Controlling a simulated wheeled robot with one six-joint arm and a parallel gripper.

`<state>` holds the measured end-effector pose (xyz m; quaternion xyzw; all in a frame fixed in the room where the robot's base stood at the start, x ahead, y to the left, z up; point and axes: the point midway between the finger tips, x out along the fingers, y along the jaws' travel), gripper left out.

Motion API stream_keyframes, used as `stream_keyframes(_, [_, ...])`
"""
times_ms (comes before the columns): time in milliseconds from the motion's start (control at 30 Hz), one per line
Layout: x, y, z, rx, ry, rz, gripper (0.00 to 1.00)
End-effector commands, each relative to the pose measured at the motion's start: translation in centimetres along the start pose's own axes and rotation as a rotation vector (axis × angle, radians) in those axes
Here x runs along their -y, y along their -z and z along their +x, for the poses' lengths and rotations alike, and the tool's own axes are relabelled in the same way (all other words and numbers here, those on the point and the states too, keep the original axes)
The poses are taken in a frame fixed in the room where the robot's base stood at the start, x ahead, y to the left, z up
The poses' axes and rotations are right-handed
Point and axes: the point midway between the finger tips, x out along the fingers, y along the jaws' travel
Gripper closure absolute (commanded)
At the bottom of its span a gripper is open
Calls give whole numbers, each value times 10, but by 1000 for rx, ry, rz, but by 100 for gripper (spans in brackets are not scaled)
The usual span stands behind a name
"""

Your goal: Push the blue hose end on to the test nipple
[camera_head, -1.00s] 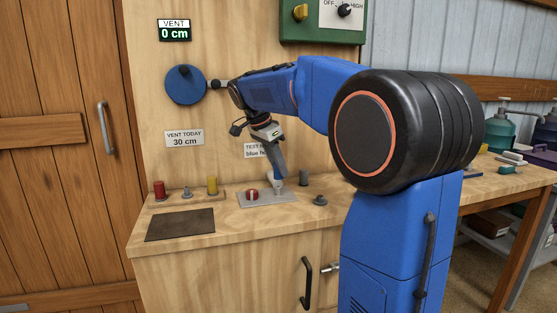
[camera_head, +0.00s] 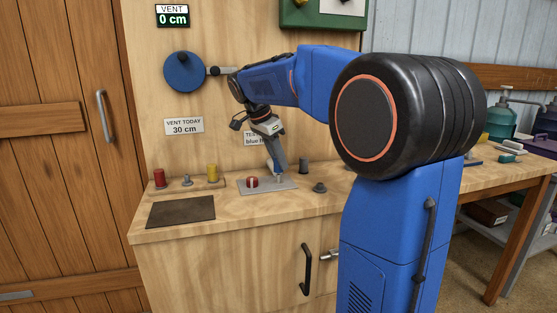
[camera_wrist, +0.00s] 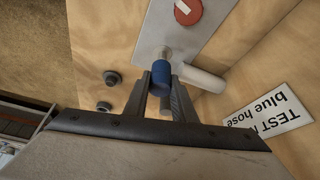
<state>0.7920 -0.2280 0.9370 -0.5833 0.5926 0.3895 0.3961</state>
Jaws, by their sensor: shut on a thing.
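The blue hose end (camera_wrist: 161,74) is a short blue cylinder held between the two fingertips of my gripper (camera_wrist: 160,90). A pale metal nipple (camera_wrist: 165,52) shows directly beyond its far end, over the grey plate (camera_wrist: 190,35). They overlap in the wrist view, so I cannot tell whether they touch. A pale tube (camera_wrist: 203,79) lies beside the blue end in that view. In the head view my gripper (camera_head: 276,170) points down at the plate (camera_head: 284,186), with a pale post (camera_head: 279,179) at its tip. My fingers hide part of the hose end.
A red knob (camera_head: 252,182) sits on the same plate. Dark knobs (camera_head: 303,165) (camera_head: 320,187) stand to the right. A red post (camera_head: 159,178), a yellow post (camera_head: 212,173) and a dark mat (camera_head: 180,211) are left. The label (camera_wrist: 268,110) is on the wall close by.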

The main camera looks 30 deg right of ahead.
Motion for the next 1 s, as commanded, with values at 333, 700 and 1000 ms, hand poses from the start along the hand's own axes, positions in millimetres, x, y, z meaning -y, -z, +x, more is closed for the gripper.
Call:
stream_keyframes(333, [0, 0, 0, 0, 0, 0, 100])
stream_keyframes(700, [0, -2, 6, 0, -1, 0, 100])
stream_keyframes(1000, [0, -5, 13, 0, 0, -1, 100])
